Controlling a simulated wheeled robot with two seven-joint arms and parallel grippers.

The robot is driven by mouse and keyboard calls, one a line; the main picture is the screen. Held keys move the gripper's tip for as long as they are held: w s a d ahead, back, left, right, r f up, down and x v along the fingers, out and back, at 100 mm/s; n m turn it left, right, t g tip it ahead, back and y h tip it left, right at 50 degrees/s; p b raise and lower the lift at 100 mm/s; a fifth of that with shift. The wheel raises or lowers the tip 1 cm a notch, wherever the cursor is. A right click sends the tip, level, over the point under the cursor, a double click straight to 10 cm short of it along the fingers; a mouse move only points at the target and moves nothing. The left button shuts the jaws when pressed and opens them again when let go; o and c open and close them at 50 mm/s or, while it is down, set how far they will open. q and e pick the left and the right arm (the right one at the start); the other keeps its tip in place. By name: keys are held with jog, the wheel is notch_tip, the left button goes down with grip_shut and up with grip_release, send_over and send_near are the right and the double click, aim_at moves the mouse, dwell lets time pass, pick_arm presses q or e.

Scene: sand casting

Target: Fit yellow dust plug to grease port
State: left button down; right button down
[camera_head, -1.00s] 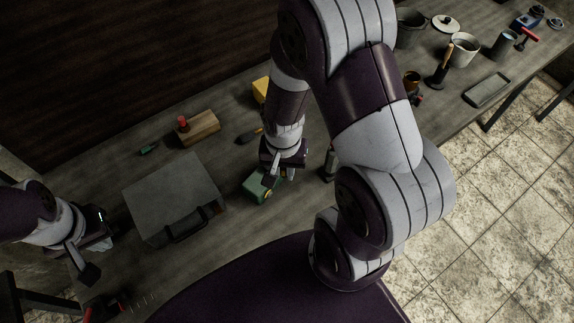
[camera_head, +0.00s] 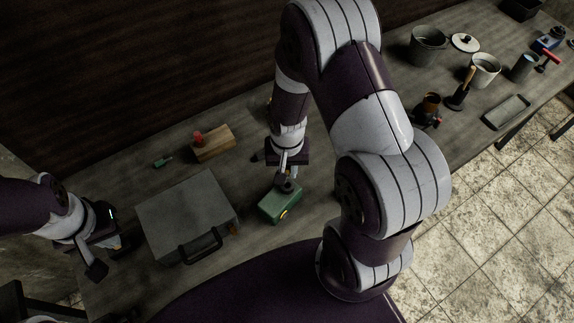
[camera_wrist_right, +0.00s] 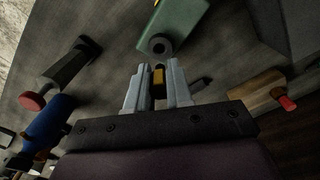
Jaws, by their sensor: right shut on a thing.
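The green block (camera_head: 280,204) lies on the bench in front of my right gripper. In the right wrist view its end (camera_wrist_right: 180,22) shows a round grey port (camera_wrist_right: 157,45) with a dark hole. My right gripper (camera_wrist_right: 158,88) is shut on the small yellow dust plug (camera_wrist_right: 159,76). The plug points at the port and appears just short of it, with a small gap. In the head view the right fingertips and plug are mostly hidden by the wrist. My left gripper (camera_head: 122,243) is at the left above the bench; its fingers are dark and unclear.
A grey case (camera_head: 187,215) with a handle lies left of the green block. A wooden block (camera_head: 213,143) with a red knob and a small green item (camera_head: 162,162) are behind it. Pots (camera_head: 428,45) and tools stand at right.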

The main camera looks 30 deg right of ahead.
notch_tip(320, 180, down, 4)
jog(key=shift+s+r+b, duration=0.1)
jog(key=shift+r+b, duration=0.1)
jog(key=shift+b, duration=0.85)
jog(key=shift+w+f, duration=0.2)
jog(key=shift+f, duration=0.05)
jog(key=shift+s+r, duration=0.1)
jog(key=shift+s, duration=0.1)
jog(key=shift+w, duration=0.1)
jog(key=shift+p, duration=0.45)
jog(key=shift+f+b, duration=0.6)
jog(key=shift+f, duration=0.25)
jog(key=c, duration=0.9)
grip_release()
jog(key=shift+c, duration=0.2)
